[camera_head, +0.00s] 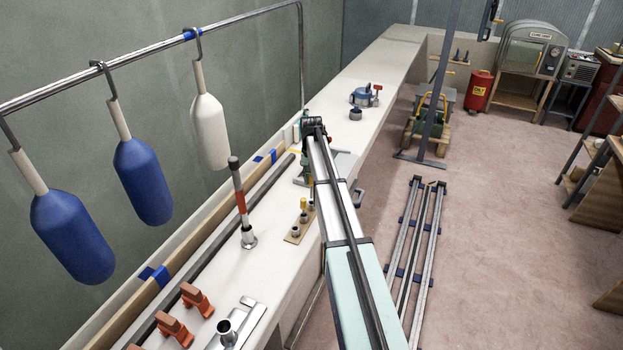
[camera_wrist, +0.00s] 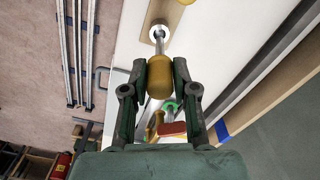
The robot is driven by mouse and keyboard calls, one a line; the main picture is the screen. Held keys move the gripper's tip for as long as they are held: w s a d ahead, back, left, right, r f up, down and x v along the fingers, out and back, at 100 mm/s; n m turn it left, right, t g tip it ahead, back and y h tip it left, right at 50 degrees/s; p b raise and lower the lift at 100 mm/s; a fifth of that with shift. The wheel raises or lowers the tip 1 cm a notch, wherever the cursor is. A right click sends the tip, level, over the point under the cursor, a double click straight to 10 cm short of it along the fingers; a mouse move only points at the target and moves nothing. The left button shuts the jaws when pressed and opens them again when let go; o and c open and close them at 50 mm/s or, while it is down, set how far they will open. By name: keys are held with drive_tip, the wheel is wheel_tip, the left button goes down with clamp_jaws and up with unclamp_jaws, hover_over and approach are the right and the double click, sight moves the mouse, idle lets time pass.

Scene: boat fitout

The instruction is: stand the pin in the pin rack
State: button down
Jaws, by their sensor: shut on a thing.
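The pin has a yellow rounded handle (camera_wrist: 160,77) and a thin metal shaft. My gripper (camera_wrist: 160,75) is shut on the handle in the wrist view. The shaft points at a pale ring-shaped socket (camera_wrist: 158,33) at one end of the pin rack. I cannot tell whether its tip is inside or just above. In the head view the rack is a small tan board (camera_head: 291,239) with several metal sockets on the bench.
Orange clamps (camera_head: 173,329) and a metal fitting (camera_head: 227,332) lie nearer on the bench. Blue and white fenders (camera_head: 209,130) hang from a rail at left. Bare bench (camera_head: 330,100) shows farther back.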

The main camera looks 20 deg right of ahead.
drive_tip(key=shift+d+f, duration=0.1)
drive_tip(key=shift+f, duration=0.25)
drive_tip(key=shift+f+b, duration=1.05)
drive_tip(key=shift+f, duration=1.4)
drive_tip(key=c, duration=0.8)
unclamp_jaws()
